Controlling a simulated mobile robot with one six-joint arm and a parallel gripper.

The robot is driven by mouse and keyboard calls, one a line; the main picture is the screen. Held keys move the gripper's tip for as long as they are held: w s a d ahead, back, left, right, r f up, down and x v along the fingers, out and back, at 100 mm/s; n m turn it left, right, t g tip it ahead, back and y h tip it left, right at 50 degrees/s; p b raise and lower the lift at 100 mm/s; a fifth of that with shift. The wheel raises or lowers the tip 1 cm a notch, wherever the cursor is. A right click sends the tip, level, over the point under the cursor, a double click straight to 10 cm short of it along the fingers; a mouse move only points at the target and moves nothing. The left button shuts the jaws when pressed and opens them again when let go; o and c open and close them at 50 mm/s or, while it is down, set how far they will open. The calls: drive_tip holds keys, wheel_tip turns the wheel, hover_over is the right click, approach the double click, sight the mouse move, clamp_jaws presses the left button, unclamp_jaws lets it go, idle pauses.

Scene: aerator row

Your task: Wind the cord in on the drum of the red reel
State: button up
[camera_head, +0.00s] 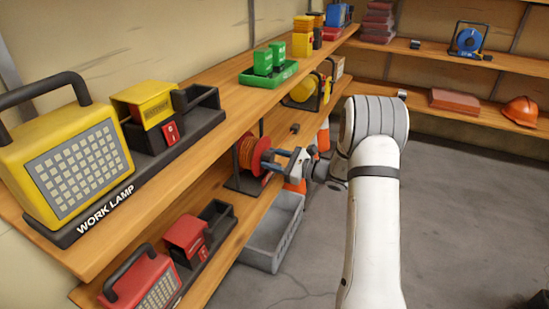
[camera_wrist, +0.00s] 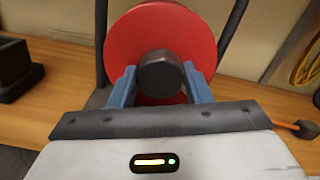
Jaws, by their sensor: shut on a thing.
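The red reel (camera_head: 254,154) stands on the lower shelf in a dark frame, with orange cord wound on its drum. In the wrist view its red side disc (camera_wrist: 128,45) faces me, with a dark round knob (camera_wrist: 161,73) in front of it. My gripper (camera_head: 284,162) reaches the reel from the right. In the wrist view the blue fingers of my gripper (camera_wrist: 161,85) are on either side of the knob, shut on it. An orange cord end with a dark plug (camera_wrist: 305,129) lies on the shelf at the right. The drum is hidden behind the disc in the wrist view.
A yellow work lamp (camera_head: 70,160) and a green battery set (camera_head: 268,72) stand on the upper shelf. A red lamp (camera_head: 142,280) is on the lower shelf. A grey crate (camera_head: 272,234) and orange cones stand below. The floor at right is clear.

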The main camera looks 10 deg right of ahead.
drive_tip(key=m+p, duration=0.1)
drive_tip(key=p, duration=0.1)
drive_tip(key=m+p, duration=0.2)
drive_tip(key=shift+r, duration=0.3)
drive_tip(key=m+p, duration=0.3)
drive_tip(key=p, duration=0.1)
drive_tip(key=shift+m, duration=0.3)
drive_tip(key=m+p, duration=0.3)
drive_tip(key=shift+f+m+p, duration=0.1)
drive_tip(key=shift+m+p, duration=0.2)
drive_tip(key=shift+p, duration=0.05)
drive_tip(key=m+p, duration=0.3)
drive_tip(key=m, duration=0.1)
drive_tip(key=shift+d+f+m, duration=0.1)
drive_tip(key=shift+m, duration=0.2)
drive_tip(key=m+p, duration=0.2)
drive_tip(key=m, duration=0.1)
drive_tip(key=shift+m+p, duration=0.3)
drive_tip(key=m+p, duration=0.1)
drive_tip(key=m, duration=0.2)
drive_tip(key=shift+f+m+p, duration=0.1)
drive_tip(key=shift+m+p, duration=0.2)
drive_tip(key=m+p, duration=0.1)
drive_tip(key=m, duration=0.3)
drive_tip(key=shift+f+m+p, duration=0.15)
drive_tip(key=shift+m+p, duration=0.4)
drive_tip(key=shift+m, duration=1.15)
